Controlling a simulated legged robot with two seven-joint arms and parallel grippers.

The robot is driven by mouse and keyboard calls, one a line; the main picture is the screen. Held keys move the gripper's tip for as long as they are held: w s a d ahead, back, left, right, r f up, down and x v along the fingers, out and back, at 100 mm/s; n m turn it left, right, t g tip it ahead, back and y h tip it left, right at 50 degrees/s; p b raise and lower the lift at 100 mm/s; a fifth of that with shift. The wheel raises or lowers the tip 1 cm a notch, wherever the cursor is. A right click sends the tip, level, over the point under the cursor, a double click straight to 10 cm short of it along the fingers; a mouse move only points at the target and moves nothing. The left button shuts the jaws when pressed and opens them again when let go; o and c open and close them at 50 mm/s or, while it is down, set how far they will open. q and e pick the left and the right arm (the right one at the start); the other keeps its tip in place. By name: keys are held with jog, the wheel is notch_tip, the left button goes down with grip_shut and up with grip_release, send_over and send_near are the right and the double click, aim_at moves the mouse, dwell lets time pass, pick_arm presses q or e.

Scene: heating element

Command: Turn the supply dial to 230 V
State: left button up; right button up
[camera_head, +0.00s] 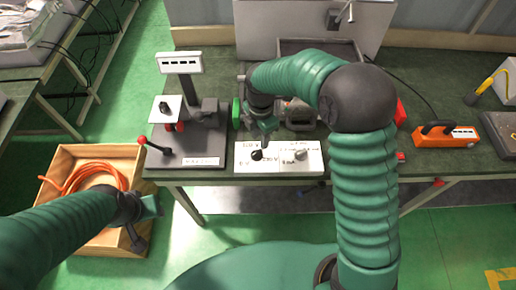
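The white control panel (281,167) lies at the front edge of the workbench. A black dial (257,155) sits on its left half, with small voltage labels around it; the label at its lower right appears to read 230 V. I cannot make out the dial's exact pointer setting. My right gripper (265,138) points down just behind and above the black dial. Its fingers are small and dark, so their opening and any contact with the dial are unclear. My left gripper (147,213) is away from the bench, over the floor by the wooden crate; its fingers are unclear too.
A grey knob (301,155) sits on the panel's right half. A dark test stand (188,150) with a red-tipped lever (143,140) stands to the left. An orange meter (446,136) lies to the right. A wooden crate (64,160) with orange hose is on the floor.

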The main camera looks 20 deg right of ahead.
aim_at(257, 152)
notch_tip(257, 152, down, 5)
jog(key=shift+a+r, duration=0.1)
jog(key=shift+r, duration=0.05)
jog(key=shift+w+a+f, duration=0.1)
jog(key=shift+a+f, duration=0.25)
jog(key=shift+f, duration=0.2)
jog(key=shift+a+f, duration=0.35)
jog(key=shift+f, duration=0.2)
jog(key=shift+a+f, duration=0.25)
jog(key=shift+a, duration=0.1)
jog(key=shift+d, duration=0.4)
jog(key=shift+d+f, duration=0.1)
jog(key=shift+d, duration=0.35)
jog(key=c, duration=0.5)
jog(key=shift+c, duration=1.1)
jog(key=shift+a, duration=0.35)
grip_shut()
pick_arm(q)
jog(key=shift+w+a, duration=0.15)
jog(key=shift+a, duration=0.05)
jog(key=shift+d, duration=0.15)
